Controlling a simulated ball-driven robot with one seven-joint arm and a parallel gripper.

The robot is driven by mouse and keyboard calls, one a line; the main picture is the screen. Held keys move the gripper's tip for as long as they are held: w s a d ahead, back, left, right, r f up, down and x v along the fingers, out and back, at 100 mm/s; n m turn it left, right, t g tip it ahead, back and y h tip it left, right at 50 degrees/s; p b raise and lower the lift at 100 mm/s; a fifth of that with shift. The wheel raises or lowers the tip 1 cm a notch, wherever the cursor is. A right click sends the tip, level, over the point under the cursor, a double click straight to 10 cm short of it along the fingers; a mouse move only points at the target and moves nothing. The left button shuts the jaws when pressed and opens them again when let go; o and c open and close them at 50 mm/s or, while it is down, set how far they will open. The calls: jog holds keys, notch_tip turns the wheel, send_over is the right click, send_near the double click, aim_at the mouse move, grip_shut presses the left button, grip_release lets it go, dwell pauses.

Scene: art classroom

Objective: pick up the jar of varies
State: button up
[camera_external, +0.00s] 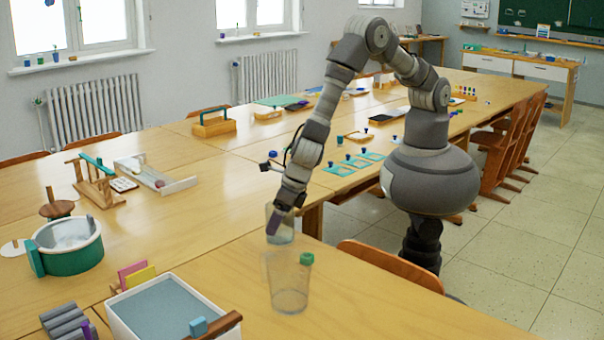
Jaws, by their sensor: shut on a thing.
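A clear jar (287,236) stands or hangs at the table's near right edge, with my gripper (275,224) at its rim. My gripper points down and is shut on this jar, with a dark purple fingertip against its wall. I cannot tell whether the jar's base touches the table. A second, taller clear glass container (289,288) stands upright on the table just in front of it. A small green object (306,258) shows at its upper right rim. The contents of both are hard to make out.
A white tray (165,312), a green-and-white pot (72,247) and a wooden rack (95,180) stand to the left. Teal frames with blue knobs (355,162) lie behind my forearm. A wooden chair (390,265) stands at the right edge. The table between pot and jar is clear.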

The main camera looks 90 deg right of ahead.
jog(key=s+d+r+b, duration=0.1)
jog(key=s+d, duration=0.4)
jog(key=s, duration=0.4)
jog(key=shift+s+d, duration=0.2)
jog(key=shift+s, duration=0.15)
jog(key=shift+d, duration=0.1)
dwell(2.6)
